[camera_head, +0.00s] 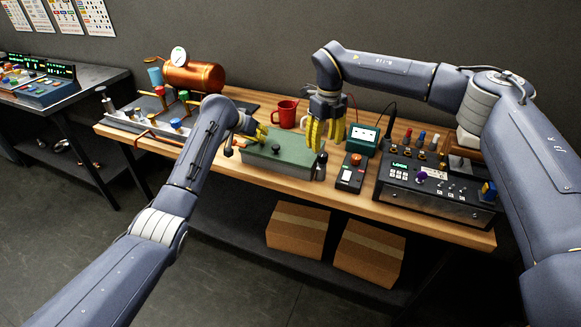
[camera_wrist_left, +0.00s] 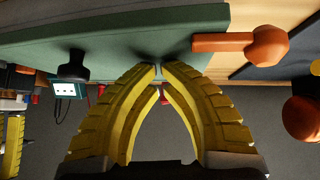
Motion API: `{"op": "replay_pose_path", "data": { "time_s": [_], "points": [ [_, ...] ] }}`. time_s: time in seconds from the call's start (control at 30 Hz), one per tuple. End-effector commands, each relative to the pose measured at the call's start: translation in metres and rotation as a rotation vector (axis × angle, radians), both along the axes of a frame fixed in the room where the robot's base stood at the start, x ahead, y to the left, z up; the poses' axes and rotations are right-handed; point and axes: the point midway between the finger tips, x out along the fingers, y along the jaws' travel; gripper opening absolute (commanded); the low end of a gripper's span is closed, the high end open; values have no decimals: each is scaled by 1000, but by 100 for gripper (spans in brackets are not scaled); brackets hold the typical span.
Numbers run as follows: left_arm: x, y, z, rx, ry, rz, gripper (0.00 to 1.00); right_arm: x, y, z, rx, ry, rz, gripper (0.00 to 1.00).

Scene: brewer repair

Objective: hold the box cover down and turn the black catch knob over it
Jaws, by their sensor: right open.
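The green box cover (camera_head: 290,150) lies on the wooden table in the head view; its green surface (camera_wrist_left: 120,35) fills the top of the left wrist view. A black knob (camera_head: 321,162) stands at the box's right end, and a black knob (camera_wrist_left: 73,68) shows left of my fingers in the wrist view. My left gripper (camera_head: 262,133) is at the cover's left part. Its yellow fingertips (camera_wrist_left: 159,72) are together against or just above the green surface; contact is unclear. My right gripper (camera_head: 325,142) is open, fingers down, behind the knob near the box's right end.
An orange handle (camera_wrist_left: 255,44) is beside my left fingers. A red mug (camera_head: 286,114) stands behind the box. A copper tank (camera_head: 195,77) is at back left.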

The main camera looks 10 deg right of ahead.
Motion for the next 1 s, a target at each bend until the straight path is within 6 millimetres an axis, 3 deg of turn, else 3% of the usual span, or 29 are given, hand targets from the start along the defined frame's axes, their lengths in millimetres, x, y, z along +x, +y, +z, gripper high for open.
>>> {"op": "replay_pose_path", "data": {
  "time_s": [0.2, 0.57, 1.0],
  "points": [
    [0, 0, -1, 1, 2, 0, 0, 0, 0, 0, 0, 0, 97, 51],
    [0, 0, -1, 1, 2, 0, 0, 0, 0, -1, 0, 0, 98, 51],
    [0, 0, -1, 1, 2, 0, 0, 0, 0, -23, -1, 1, 99, 51]
  ]
}}
